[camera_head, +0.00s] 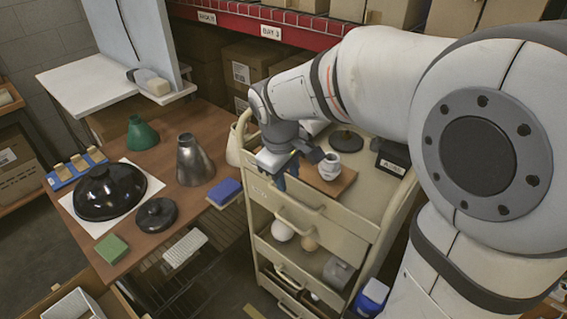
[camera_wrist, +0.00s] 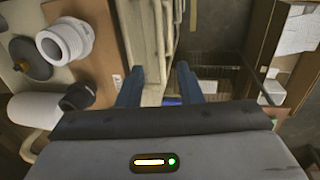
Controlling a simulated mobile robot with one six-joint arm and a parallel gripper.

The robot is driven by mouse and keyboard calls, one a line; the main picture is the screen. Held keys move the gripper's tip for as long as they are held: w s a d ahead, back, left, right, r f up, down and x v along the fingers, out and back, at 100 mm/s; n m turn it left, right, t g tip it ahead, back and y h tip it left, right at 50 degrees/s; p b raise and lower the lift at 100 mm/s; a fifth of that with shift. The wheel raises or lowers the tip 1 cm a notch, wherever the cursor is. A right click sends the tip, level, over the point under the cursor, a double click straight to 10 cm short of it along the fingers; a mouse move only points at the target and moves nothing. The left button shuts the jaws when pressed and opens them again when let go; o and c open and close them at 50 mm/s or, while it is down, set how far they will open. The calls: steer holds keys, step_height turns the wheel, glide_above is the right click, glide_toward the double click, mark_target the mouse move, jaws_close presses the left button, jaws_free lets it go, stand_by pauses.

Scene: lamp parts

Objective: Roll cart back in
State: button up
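The cream metal cart (camera_head: 345,222) stands right of the brown workbench in the head view, with an open shelf and drawer handles on its near side. In the wrist view its top (camera_wrist: 107,77) fills the left, with pale rails (camera_wrist: 150,45) along its edge. My gripper (camera_head: 284,180) is over the cart's near left edge. In the wrist view my gripper (camera_wrist: 158,82) has its two blue fingers spread apart. The pale rails run through the view between them, below or beyond the tips. I cannot tell whether the fingers touch a rail.
A brown tray (camera_head: 337,185) on the cart holds a white ring-shaped part (camera_head: 329,166). A dark lamp base (camera_head: 346,141) stands behind it. The workbench (camera_head: 150,228) at left carries lamp shades and a blue block (camera_head: 224,191). Shelving with boxes (camera_head: 245,70) is behind.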

mark_target(291, 199)
steer(key=f, duration=0.5)
steer(key=w+d+f, duration=0.1)
steer(key=f, duration=0.1)
steer(key=shift+w+f, duration=0.1)
steer(key=shift+f, duration=0.2)
steer(key=shift+c, duration=0.3)
jaws_close()
